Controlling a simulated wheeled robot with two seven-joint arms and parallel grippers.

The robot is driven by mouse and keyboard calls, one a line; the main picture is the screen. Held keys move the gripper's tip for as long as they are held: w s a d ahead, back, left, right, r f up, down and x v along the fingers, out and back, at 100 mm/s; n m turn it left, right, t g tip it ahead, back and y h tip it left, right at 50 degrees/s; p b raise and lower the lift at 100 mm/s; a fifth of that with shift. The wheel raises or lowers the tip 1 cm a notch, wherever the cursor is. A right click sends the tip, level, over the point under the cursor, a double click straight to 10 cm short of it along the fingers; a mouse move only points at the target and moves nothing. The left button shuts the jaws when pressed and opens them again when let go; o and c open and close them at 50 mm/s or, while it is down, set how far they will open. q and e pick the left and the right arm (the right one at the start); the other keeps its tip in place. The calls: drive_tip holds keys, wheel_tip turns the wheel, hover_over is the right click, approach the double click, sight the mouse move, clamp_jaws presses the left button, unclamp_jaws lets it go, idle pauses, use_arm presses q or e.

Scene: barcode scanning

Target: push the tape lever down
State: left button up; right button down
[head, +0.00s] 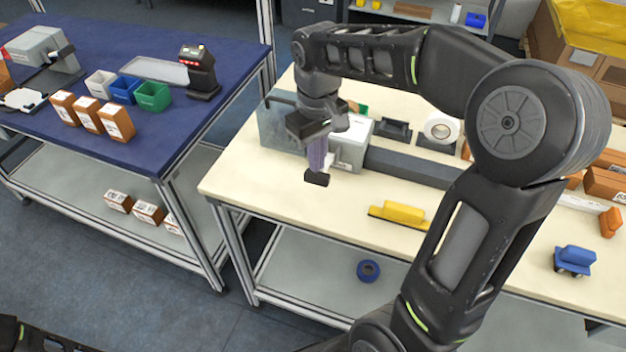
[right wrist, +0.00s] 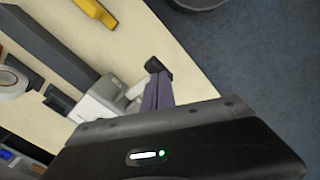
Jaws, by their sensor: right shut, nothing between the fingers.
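The tape machine (head: 352,148) is a pale grey-white box on the cream table, behind my right gripper in the head view. In the right wrist view the tape machine (right wrist: 98,104) is partly hidden by my gripper body, with a pale part sticking out beside the fingers; I cannot tell whether that is the lever. My right gripper (head: 316,179) is shut and empty, its purple fingers and black tips pointing down in front of the machine, near the table's front edge. The right gripper's tips (right wrist: 156,66) also show in the wrist view. My left gripper is out of view.
A clear panel (head: 283,125) stands left of the machine and a dark grey conveyor-like strip (head: 405,166) runs right. A white tape roll (head: 441,130) stands behind. A yellow-handled tool (head: 402,212) lies near the front edge. The table's left front corner is bare.

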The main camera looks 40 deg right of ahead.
sight(317, 180)
drive_tip(key=shift+f, duration=0.1)
drive_tip(key=shift+d+f+b, duration=0.1)
drive_tip(key=shift+f+b, duration=2.85)
drive_tip(key=shift+f, duration=1.1)
drive_tip(key=shift+r, duration=0.2)
drive_tip(key=shift+r+p, duration=0.5)
drive_tip(key=shift+p, duration=0.15)
wheel_tip(317, 180, up, 12)
drive_tip(key=p, duration=0.9)
drive_tip(key=shift+r+p, duration=0.15)
drive_tip(key=shift+p, duration=0.2)
drive_tip(key=shift+w, duration=0.1)
